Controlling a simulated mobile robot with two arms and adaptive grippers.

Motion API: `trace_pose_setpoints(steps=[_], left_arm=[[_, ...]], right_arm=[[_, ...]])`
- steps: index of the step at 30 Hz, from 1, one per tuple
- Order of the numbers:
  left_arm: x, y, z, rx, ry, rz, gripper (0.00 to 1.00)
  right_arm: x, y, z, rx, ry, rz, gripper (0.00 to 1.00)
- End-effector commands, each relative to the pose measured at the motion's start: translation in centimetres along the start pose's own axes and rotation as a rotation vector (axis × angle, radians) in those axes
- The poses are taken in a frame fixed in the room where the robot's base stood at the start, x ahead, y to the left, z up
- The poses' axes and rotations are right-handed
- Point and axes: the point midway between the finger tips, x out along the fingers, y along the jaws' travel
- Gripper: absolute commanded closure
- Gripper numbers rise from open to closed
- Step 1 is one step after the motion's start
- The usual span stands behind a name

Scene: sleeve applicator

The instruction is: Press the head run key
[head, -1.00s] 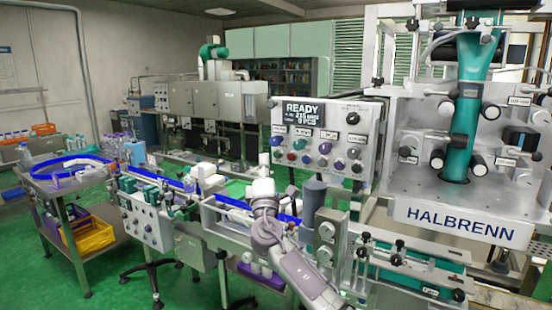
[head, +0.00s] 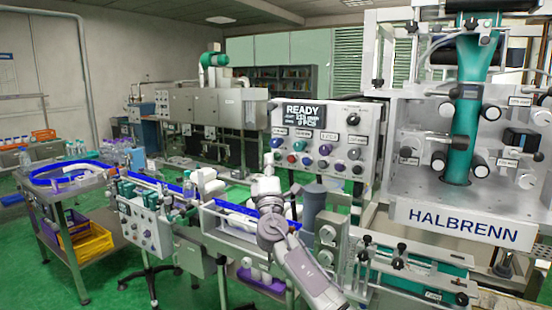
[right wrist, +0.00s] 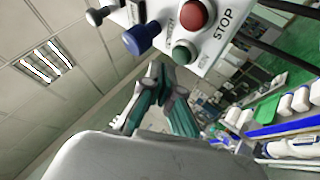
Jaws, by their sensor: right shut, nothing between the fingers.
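The grey control panel (head: 326,140) carries a READY display (head: 304,114) and rows of coloured buttons and knobs. My right gripper (head: 271,160) is in front of the panel's lower left edge, raised above the conveyor. In the right wrist view its shut, empty green-padded fingers (right wrist: 163,92) point up at the panel's underside. A green button (right wrist: 184,52), with a label that seems to read RUN, lies just beyond the fingertips with a visible gap. A red STOP button (right wrist: 195,14) is beside it. My left gripper is not in view.
A blue knob (right wrist: 138,40) sits close to the fingers on the panel. A conveyor (head: 240,212) with blue belts runs below my right arm. A grey cylinder (head: 314,205) stands right of the arm. The HALBRENN machine (head: 462,225) fills the right side.

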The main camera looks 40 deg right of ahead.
Motion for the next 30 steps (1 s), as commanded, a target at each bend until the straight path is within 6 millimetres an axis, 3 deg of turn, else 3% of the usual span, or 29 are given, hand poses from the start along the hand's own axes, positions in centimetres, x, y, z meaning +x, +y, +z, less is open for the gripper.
trace_pose_setpoints(steps=[20, 30], left_arm=[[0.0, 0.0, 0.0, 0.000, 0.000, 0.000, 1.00], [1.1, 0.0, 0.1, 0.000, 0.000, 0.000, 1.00]], right_arm=[[0.0, 0.0, 0.0, 0.000, 0.000, 0.000, 1.00], [0.5, -0.5, 0.4, 0.000, -0.001, 0.000, 1.00]])
